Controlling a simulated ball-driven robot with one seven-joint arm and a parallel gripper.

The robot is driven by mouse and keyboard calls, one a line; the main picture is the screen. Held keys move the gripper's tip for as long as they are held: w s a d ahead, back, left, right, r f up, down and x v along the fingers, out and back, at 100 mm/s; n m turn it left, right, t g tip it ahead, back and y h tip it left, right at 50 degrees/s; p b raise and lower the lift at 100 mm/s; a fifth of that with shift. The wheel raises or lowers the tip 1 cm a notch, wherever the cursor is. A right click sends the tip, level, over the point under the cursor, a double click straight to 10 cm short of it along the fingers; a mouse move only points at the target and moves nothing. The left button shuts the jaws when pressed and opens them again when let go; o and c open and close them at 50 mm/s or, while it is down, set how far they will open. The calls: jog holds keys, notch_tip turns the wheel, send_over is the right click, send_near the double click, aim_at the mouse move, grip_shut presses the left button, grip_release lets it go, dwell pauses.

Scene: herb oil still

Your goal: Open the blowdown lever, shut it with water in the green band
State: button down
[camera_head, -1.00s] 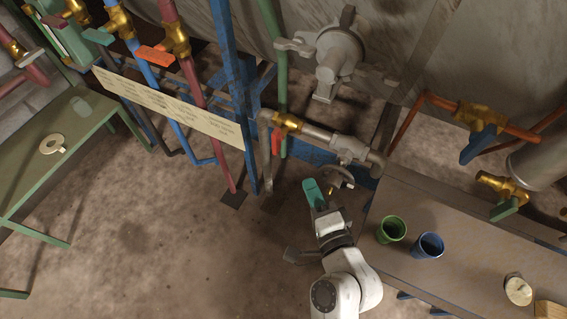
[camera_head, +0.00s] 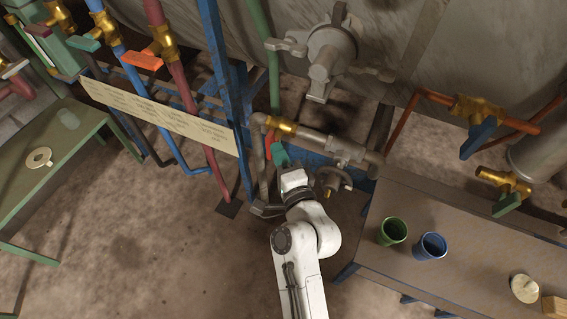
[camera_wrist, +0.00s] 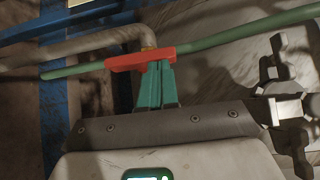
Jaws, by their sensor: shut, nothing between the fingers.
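A red lever (camera_head: 269,146) hangs down from a brass valve (camera_head: 282,126) on the grey pipe; I take it as the blowdown lever. In the wrist view the red lever (camera_wrist: 140,58) lies across the tips of my teal fingers. My gripper (camera_head: 279,153) is shut and empty, with its tips right beside the lever. I cannot tell whether they touch it. It also shows in the wrist view (camera_wrist: 158,72). I cannot make out a water level or a green band.
A grey pipe (camera_head: 318,139) runs right from the valve. A pale label board (camera_head: 160,115) and blue post stand to the left. A bench (camera_head: 455,283) with a green cup (camera_head: 392,231) and blue cup (camera_head: 430,246) is at the right. Bare floor lies at lower left.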

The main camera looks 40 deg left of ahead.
jog(key=shift+r+p, duration=0.25)
jog(key=shift+p, duration=0.6)
jog(key=shift+a+f, duration=0.1)
